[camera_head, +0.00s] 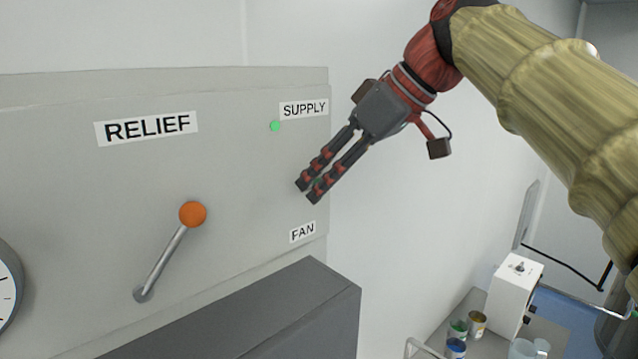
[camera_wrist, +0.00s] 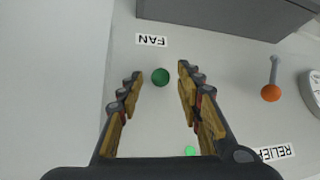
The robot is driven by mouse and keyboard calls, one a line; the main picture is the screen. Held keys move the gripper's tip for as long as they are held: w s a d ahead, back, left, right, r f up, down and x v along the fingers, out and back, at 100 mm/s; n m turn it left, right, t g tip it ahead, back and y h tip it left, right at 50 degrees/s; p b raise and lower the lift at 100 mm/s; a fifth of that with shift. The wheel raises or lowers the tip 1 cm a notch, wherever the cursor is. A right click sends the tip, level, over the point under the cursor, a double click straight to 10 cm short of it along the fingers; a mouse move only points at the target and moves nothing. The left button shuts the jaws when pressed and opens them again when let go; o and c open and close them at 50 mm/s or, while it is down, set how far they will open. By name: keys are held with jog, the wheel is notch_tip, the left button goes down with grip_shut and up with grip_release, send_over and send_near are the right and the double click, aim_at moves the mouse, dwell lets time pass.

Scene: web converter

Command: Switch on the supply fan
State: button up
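A grey panel (camera_head: 230,190) carries a SUPPLY label (camera_head: 304,109) above a FAN label (camera_head: 303,232), with a small bright green lamp (camera_head: 275,126) beside SUPPLY. In the wrist view a round dark green button (camera_wrist: 160,76) lies near the FAN label (camera_wrist: 151,40). It shows between my fingertips. In the head view my gripper (camera_head: 309,190) is in front of the panel's right part, between the two labels, and mostly hides the button. My gripper also shows in the wrist view (camera_wrist: 160,80), open with nothing between its fingers. I cannot tell whether the fingertips touch the panel.
A RELIEF label (camera_head: 147,127) and a lever with an orange knob (camera_head: 193,214) are left of my gripper. A dark grey box (camera_head: 270,315) juts out below. A gauge (camera_head: 8,285) is at the far left. Cans and a white device (camera_head: 512,295) stand at lower right.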

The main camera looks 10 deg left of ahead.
jog(key=v, duration=1)
